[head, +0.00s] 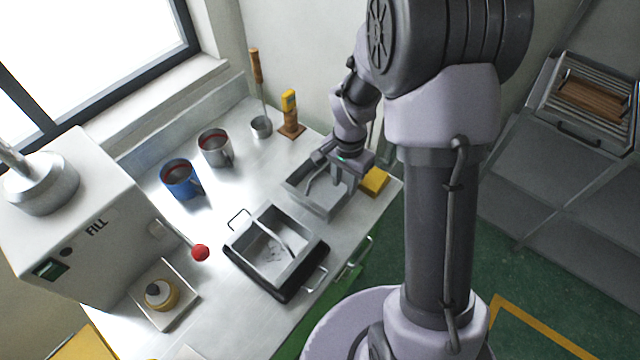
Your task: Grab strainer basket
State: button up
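My gripper (345,183) points down at the right part of a rectangular metal container (318,198) near the back right of the steel bench. A thin curved bar, like a handle, shows at this container's left side. I cannot tell whether the fingers touch its rim or whether they are open or shut. A second square metal pan (249,256) with a dark base and wire side handles stands nearer the middle. A curved bar and some grey bits show inside it. No mesh is clear in either, so I cannot tell which is the strainer basket.
A blue mug (179,180) and a steel mug (214,149) stand behind. A wooden-handled ladle (259,125) and a yellow device (289,108) are at the back wall. A FILL machine (85,220) with a red-knobbed lever stands left. A yellow block (374,181) lies right of my gripper.

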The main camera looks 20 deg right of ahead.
jog(key=f+b, duration=0.1)
jog(key=f, duration=0.2)
jog(key=f+b, duration=0.1)
jog(key=f, duration=0.3)
jog(key=shift+d+f, duration=0.2)
jog(key=shift+f, duration=0.05)
jog(key=shift+r, duration=0.15)
grip_shut()
dwell(0.8)
